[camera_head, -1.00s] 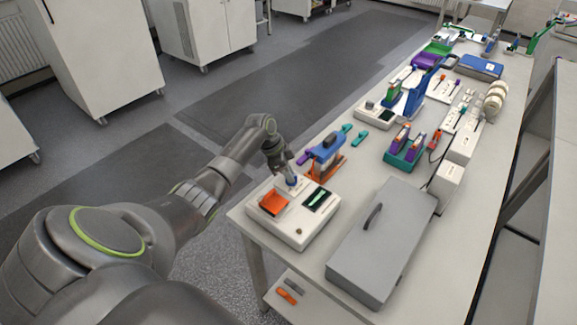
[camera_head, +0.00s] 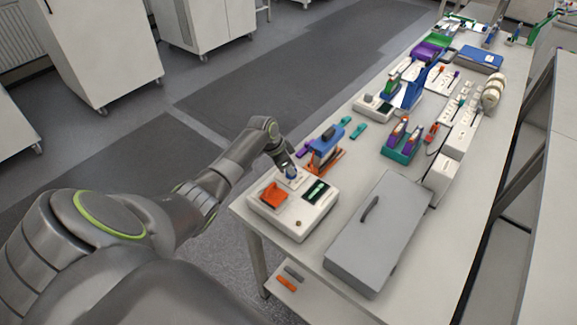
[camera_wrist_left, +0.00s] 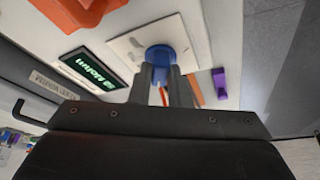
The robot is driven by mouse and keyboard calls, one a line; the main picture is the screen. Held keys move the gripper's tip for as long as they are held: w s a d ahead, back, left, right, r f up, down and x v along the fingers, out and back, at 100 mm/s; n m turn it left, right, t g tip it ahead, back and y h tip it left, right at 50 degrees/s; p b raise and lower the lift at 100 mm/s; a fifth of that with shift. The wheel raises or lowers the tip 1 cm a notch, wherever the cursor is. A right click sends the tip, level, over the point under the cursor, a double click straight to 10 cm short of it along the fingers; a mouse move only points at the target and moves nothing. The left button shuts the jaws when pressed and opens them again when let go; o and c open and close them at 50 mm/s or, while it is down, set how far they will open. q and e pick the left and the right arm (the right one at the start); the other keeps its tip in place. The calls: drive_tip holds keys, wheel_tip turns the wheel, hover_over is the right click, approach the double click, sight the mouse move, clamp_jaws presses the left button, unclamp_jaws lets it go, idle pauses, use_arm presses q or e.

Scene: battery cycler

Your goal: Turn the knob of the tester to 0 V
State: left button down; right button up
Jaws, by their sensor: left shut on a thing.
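The tester (camera_head: 319,212) is a white box at the front left corner of the bench. It has a dark display (camera_head: 318,190) and an orange holder (camera_head: 273,196) on top. In the wrist view the display (camera_wrist_left: 91,71) shows green characters that look like "Mohm". The blue knob (camera_wrist_left: 163,56) stands on a white plate (camera_wrist_left: 140,43). My left gripper (camera_wrist_left: 165,78) is shut on the blue knob, with one finger at each side. In the head view my left gripper (camera_head: 290,171) hides most of the knob. My right gripper is in neither view.
A blue and orange tool (camera_head: 325,150) stands just behind the tester. A grey case (camera_head: 375,245) with a handle lies to its right. Purple, green and teal items fill the bench farther back. Grey and orange pieces (camera_head: 287,284) lie on a lower shelf.

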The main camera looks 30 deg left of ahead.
use_arm(q)
drive_tip(key=shift+w+r, duration=0.1)
drive_tip(key=c, duration=1.4)
unclamp_jaws()
drive_tip(key=shift+o, duration=0.2)
drive_tip(key=b+v, duration=0.3)
drive_tip(key=v, duration=1.4)
drive_tip(key=shift+r+b, duration=0.2)
drive_tip(key=shift+b, duration=0.2)
